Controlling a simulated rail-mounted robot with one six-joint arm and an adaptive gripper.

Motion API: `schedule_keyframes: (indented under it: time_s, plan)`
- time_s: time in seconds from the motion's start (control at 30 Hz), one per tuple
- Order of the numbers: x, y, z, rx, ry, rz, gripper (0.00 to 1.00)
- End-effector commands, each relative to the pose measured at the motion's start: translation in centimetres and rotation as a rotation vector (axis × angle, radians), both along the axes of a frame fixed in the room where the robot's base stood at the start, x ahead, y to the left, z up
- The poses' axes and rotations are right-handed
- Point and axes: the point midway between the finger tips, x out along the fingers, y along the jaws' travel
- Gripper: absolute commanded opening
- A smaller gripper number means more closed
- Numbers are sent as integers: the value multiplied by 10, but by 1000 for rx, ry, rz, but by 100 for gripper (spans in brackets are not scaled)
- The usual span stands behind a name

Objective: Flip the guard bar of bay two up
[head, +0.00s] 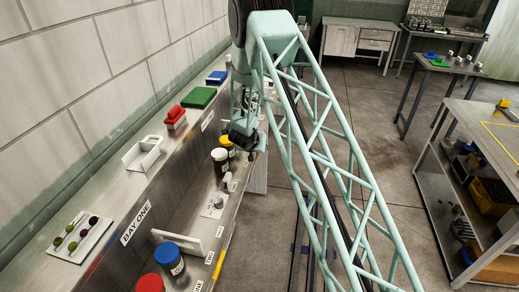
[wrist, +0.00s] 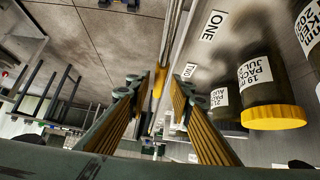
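In the head view my gripper (head: 245,138) hangs beside the far part of the long steel bench (head: 150,215), near the jars. The wrist view shows both fingers of my gripper (wrist: 157,90) spread apart, with no object clearly held. A narrow yellow piece (wrist: 158,80) at a pale edge shows between the fingers; I cannot tell whether it is the guard bar or edge marking. A small label reading TWO (wrist: 188,71) is just beyond the right finger. The guard bar of bay two cannot be made out with certainty, and my arm hides part of the bench.
A yellow-lidded jar (wrist: 275,117) stands close right of my fingers. A BAY ONE sign (head: 136,223), a white upright panel (head: 178,240) and a blue-lidded jar (head: 171,257) are on the near bench. The floor (head: 350,120) to the right is open before the tables.

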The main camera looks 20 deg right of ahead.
Motion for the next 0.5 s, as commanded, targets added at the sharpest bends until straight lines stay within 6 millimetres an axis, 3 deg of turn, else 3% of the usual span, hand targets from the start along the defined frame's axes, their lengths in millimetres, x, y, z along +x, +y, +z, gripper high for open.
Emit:
schedule_keyframes:
  time_s: [0.5]
  plan:
    - [-33, 22, 40, -1, -1, 0, 20]
